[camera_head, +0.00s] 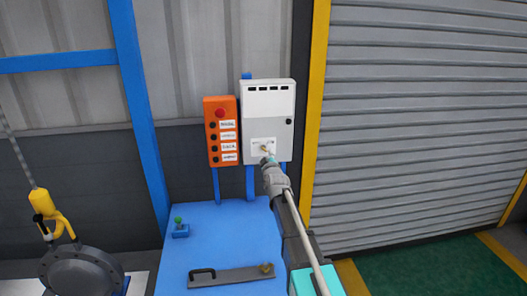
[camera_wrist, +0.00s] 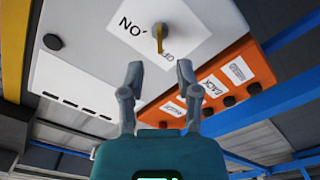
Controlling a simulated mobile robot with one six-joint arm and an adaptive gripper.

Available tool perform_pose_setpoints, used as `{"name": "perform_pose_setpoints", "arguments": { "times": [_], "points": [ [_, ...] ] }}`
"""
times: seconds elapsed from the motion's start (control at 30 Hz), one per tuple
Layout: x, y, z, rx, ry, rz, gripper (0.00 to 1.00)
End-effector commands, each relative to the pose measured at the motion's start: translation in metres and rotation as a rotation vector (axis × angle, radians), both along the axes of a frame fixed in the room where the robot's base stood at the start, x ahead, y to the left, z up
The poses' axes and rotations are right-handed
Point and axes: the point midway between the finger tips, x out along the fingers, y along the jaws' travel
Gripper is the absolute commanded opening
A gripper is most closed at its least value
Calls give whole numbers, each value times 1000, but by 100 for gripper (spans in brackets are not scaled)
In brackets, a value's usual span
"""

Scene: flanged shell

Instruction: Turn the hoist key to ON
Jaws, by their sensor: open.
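The hoist key (camera_wrist: 159,38) is small and brass-coloured, on a white label plate (camera_wrist: 190,22) marked ON and OFF. In the wrist view the text appears upside down, with ON to the left of the key and OFF close on its right. The plate is on the white control box (camera_head: 268,100), where the key shows as a small brass spot. My gripper (camera_wrist: 159,70) is open, its two fingertips apart on either side of the key's line and short of it. Nothing is between them.
An orange button box (camera_head: 221,130) with a red button stands close left of the white box. A yellow hoist hook (camera_head: 50,210) hangs at left.

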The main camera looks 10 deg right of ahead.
Motion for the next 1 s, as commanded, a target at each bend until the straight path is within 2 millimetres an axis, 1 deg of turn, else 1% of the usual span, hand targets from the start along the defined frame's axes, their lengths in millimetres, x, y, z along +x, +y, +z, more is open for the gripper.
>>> {"name": "perform_pose_setpoints", "arguments": {
  "times": [0.03, 0.1, 0.3, 0.4, 0.6, 0.9, 0.97, 1.0],
  "points": [
    [12, 0, 0, 0, 0, 0, 43],
    [23, 0, 0, 0, 0, 0, 43],
    [48, 1, 0, -1, 0, 1, 43],
    [56, 1, 0, 0, 0, 1, 43],
    [63, 1, 0, 0, 0, 1, 43],
    [63, 2, 0, 0, -1, 2, 43],
    [63, 2, 0, 0, 0, 3, 32],
    [63, 2, 0, 0, 0, 3, 24]
  ]
}}
